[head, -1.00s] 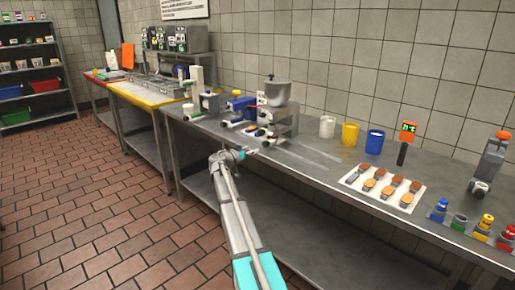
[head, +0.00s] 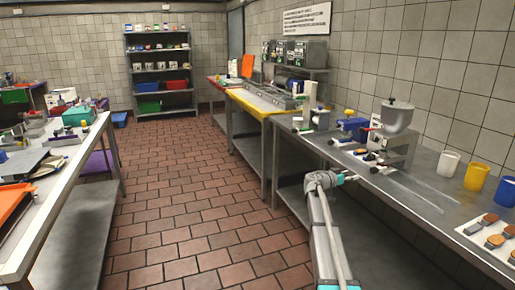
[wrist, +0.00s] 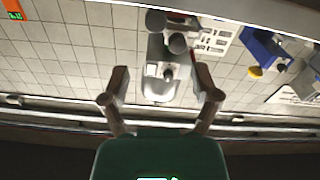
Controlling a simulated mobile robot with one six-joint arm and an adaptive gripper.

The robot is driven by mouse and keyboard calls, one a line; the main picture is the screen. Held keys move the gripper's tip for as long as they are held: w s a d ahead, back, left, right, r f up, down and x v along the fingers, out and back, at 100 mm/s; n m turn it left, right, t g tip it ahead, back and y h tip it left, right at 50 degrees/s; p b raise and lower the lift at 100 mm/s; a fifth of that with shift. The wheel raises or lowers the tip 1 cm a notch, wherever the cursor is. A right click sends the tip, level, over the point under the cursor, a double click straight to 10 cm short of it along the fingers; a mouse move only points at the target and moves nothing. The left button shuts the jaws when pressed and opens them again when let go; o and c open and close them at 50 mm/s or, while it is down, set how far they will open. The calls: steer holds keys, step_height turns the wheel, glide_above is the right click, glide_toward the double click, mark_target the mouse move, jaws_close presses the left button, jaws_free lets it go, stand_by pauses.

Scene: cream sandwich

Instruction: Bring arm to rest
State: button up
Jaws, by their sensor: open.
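My arm (head: 325,235) reaches up from the lower right of the head view, in front of the steel bench (head: 430,205). My gripper (head: 348,177) is small there, near the bench's front edge. In the wrist view my gripper (wrist: 160,85) shows two fingers spread wide apart with nothing held between them. The grey machine with a hopper (head: 396,118) stands on the bench beyond my gripper. It also shows upside down between the fingers in the wrist view (wrist: 160,82), apart from them.
White (head: 448,163) and yellow (head: 475,177) cups and a tray of food pieces (head: 475,230) are on the bench at right. A yellow-edged table (head: 265,105) continues the row. A cluttered table (head: 75,155) stands at left. The tiled floor (head: 190,215) between is clear.

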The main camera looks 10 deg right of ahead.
steer(key=s+a+f+n+g+y, duration=0.1)
steer(key=s+a+f+n+y, duration=0.3)
steer(key=s+a+f, duration=0.55)
steer(key=s+a+f+n+y, duration=0.2)
steer(key=s+a+f+y, duration=0.4)
steer(key=a, duration=0.6)
steer(key=s+a+f+n+g+y, duration=0.25)
steer(key=s+a+n+y, duration=0.55)
steer(key=s+a, duration=1.1)
step_height(320, 180, up, 20)
steer(key=w+a+p, duration=0.1)
steer(key=w+p, duration=0.1)
steer(key=p, duration=1.9)
steer(key=shift+a+r+t, duration=0.2)
steer(key=shift+a+t, duration=0.05)
steer(key=shift+t, duration=0.1)
